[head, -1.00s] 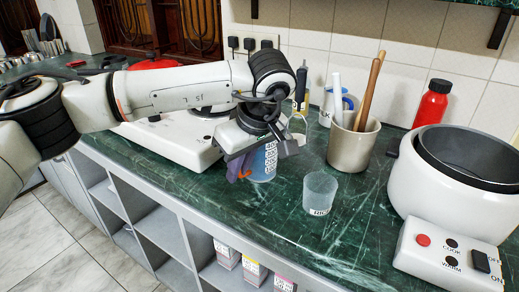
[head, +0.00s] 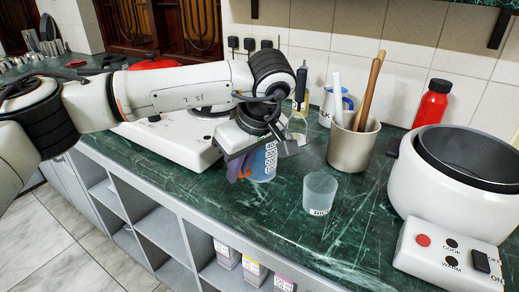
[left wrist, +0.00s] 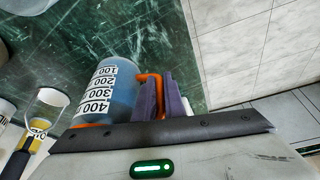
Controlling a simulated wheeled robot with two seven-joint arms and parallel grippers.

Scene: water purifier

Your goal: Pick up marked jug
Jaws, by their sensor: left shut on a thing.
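The marked jug (head: 264,163) is blue with an orange rim and handle and a white scale of numbers. It stands on the green counter, partly hidden by my left gripper in the head view. In the left wrist view the jug (left wrist: 112,88) shows its scale, and its orange handle (left wrist: 153,82) is between the purple fingers. My left gripper (head: 238,170) is shut on the handle, with its fingers at the left side of the jug. My right gripper is not in view.
A clear cup (head: 319,194) stands right of the jug. A beige utensil pot (head: 353,148), a red bottle (head: 432,104) and a white cooker (head: 450,200) stand farther right. A white appliance (head: 172,140) is left. The counter's front edge is close to the jug.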

